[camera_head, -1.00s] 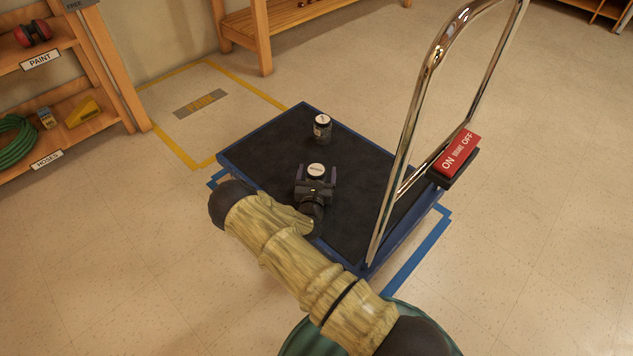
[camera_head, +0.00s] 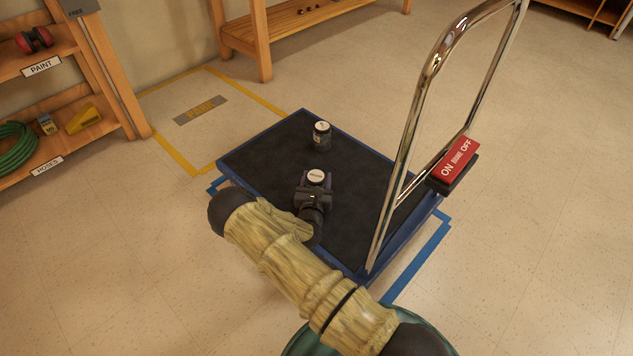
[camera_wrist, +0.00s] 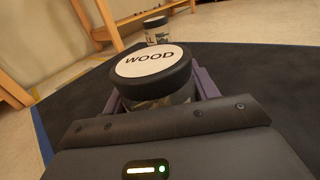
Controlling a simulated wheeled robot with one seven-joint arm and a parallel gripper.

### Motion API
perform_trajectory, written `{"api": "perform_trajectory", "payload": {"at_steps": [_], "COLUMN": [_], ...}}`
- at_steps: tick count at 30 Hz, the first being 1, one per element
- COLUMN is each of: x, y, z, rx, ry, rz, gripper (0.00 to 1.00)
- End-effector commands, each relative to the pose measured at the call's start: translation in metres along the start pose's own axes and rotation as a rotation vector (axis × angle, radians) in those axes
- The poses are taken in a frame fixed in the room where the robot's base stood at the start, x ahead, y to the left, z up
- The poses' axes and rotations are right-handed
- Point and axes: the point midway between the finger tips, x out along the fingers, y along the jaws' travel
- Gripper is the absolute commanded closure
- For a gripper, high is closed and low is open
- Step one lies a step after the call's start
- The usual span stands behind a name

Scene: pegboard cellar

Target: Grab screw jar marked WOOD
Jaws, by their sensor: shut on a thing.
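The screw jar marked WOOD (camera_wrist: 151,62) has a black lid with a white label on top and fills the middle of the wrist view. The gripper palm hides the jar's lower front. I cannot tell whether the jar's base touches the deck.
Wooden shelves (camera_head: 103,128) stand at left.

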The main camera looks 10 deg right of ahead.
Motion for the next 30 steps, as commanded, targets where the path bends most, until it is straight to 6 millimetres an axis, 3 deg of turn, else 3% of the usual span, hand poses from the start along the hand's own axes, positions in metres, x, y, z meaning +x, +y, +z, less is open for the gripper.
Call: {"api": "perform_trajectory", "payload": {"at_steps": [18, 30], "x": [0.001, 0.001], "y": [0.001, 0.000], "z": [0.091, 0.098], "rx": [0.001, 0.000], "ry": [-0.003, -0.002], "rz": [0.001, 0.001], "gripper": [0.75, 0.75]}}
